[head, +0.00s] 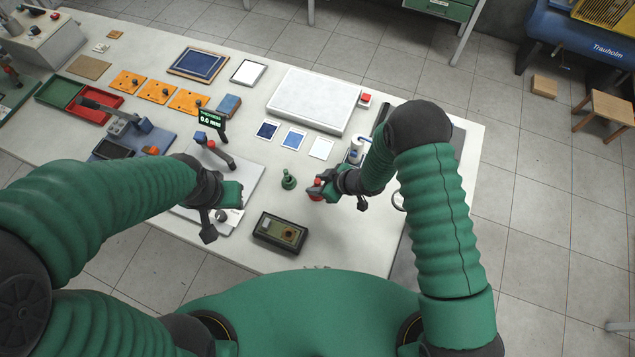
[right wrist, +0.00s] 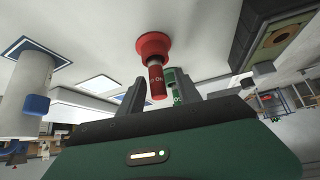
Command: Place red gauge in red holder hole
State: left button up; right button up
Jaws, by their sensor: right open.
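The red gauge (right wrist: 157,80) is a short red cylinder with a pale metal collar and white lettering. It stands in line with a flared red holder (right wrist: 154,45), whose wide side meets the white table; the joint hides any hole. In the head view the red holder (head: 317,188) is partly covered by my right gripper (head: 316,193). That gripper is open, and its two fingers (right wrist: 158,98) stand on either side of the gauge in the right wrist view. My left gripper (head: 236,198) hangs over the grey plate at the left; its jaw gap does not show clearly.
A green holder with a green gauge (head: 289,180) stands just left of the red one. A dark control box (head: 280,231) lies nearer me. A white and blue cylinder (head: 356,150) stands behind my right gripper. Small cards (head: 293,138) lie farther back.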

jog(key=shift+d+r, duration=0.15)
jog(key=shift+r, duration=0.05)
jog(key=b+v, duration=0.1)
jog(key=v, duration=1.1)
